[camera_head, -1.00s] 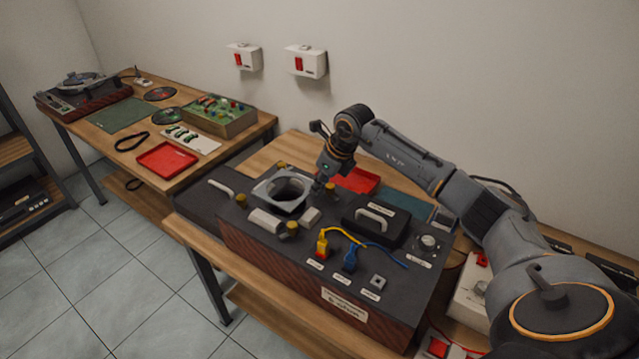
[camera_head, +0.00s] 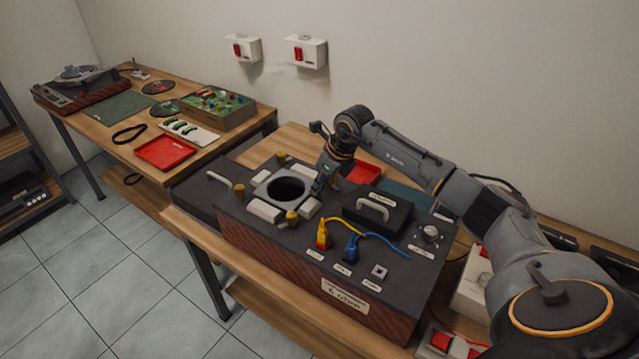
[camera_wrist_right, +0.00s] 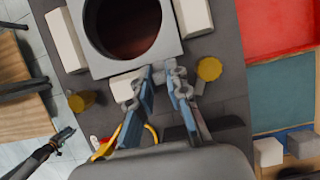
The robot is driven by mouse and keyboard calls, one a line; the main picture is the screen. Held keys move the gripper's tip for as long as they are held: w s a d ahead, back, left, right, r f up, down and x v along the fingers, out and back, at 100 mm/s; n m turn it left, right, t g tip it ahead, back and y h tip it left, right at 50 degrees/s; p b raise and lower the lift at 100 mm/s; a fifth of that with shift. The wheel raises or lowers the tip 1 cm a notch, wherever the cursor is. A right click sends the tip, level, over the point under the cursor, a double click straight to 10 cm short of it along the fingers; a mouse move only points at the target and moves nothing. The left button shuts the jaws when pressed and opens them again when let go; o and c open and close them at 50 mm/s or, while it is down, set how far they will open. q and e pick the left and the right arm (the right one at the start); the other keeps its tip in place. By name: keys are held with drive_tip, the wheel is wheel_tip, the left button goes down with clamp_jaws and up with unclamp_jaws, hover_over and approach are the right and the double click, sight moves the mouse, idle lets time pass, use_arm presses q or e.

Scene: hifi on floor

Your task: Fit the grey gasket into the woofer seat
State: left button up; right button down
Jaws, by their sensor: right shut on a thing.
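The grey gasket (camera_head: 262,190) is a square frame with a round hole. It lies about level over the dark round opening of the woofer seat (camera_head: 287,191) on top of the dark speaker cabinet. I cannot tell whether it is fully down in the seat. In the right wrist view the fingers (camera_wrist_right: 165,75) reach the near edge of the gasket (camera_wrist_right: 100,66). A dark arm end with a bluish tip, apparently my left gripper (camera_wrist_right: 62,137), shows at the lower left there; its jaws are unclear.
Pale blocks (camera_head: 264,211) and yellow knobs (camera_head: 292,217) surround the seat. A black handled box (camera_head: 376,212), yellow plug (camera_head: 322,236) and blue plug (camera_head: 351,248) with cables stand to the right. A red tray (camera_head: 364,173) lies behind.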

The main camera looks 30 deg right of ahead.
drive_tip(key=shift+f, duration=0.45)
drive_tip(key=c, duration=1.2)
unclamp_jaws()
drive_tip(key=shift+r, duration=0.15)
drive_tip(key=v, duration=1.1)
drive_tip(key=shift+s+r, duration=0.2)
drive_tip(key=shift+r, duration=0.15)
drive_tip(key=shift+r, duration=0.1)
